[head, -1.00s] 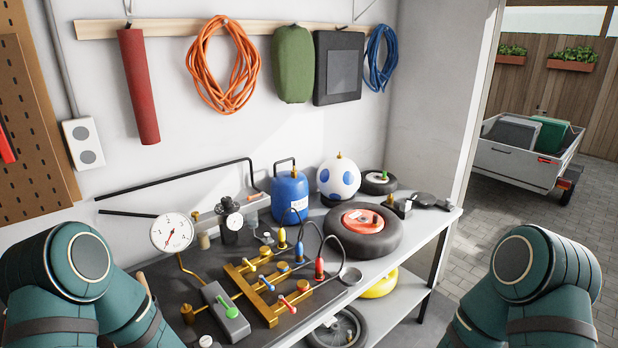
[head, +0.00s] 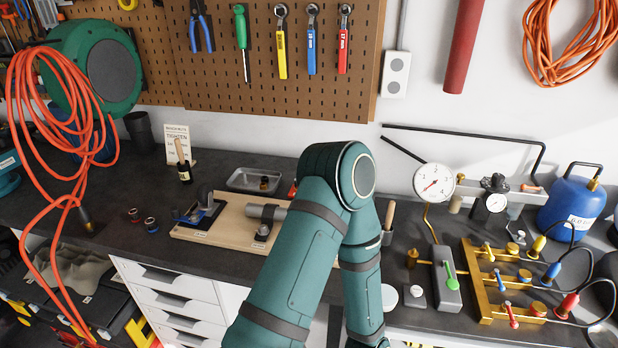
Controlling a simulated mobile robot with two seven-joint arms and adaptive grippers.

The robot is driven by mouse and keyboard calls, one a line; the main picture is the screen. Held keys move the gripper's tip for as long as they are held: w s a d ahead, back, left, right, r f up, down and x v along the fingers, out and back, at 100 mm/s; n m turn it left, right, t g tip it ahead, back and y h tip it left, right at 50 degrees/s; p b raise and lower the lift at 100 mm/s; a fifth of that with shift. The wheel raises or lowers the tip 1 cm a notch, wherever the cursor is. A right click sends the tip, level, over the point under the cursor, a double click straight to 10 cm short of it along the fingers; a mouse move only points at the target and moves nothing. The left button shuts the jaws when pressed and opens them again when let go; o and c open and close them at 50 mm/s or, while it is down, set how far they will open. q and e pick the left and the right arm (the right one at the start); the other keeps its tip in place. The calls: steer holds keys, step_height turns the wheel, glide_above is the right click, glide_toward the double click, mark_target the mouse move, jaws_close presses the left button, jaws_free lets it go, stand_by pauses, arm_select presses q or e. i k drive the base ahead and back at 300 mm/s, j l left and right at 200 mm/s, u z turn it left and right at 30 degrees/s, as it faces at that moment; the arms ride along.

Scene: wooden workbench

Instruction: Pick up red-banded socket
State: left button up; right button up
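A small dark socket with a red band (head: 134,214) stands on the dark bench top at the left in the head view. A similar socket with a blue band (head: 150,224) stands just to its right and slightly nearer. Both are small in the picture, and nothing covers them. My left arm rises in the middle of the head view, its elbow in front of the bench's back edge. Its gripper is outside the picture. My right arm and gripper are not in view. Neither gripper is seen near the red-banded socket.
A wooden board (head: 235,222) with clamped parts lies right of the sockets. A metal tray (head: 252,180), small bottle (head: 185,173) and printed card (head: 177,145) are behind. An orange hose (head: 40,130) hangs at left. Wrenches hang on the pegboard (head: 262,90). Brass manifold (head: 490,285) stands right.

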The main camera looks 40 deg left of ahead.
mark_target(135, 216)
steer(key=u, duration=2.65)
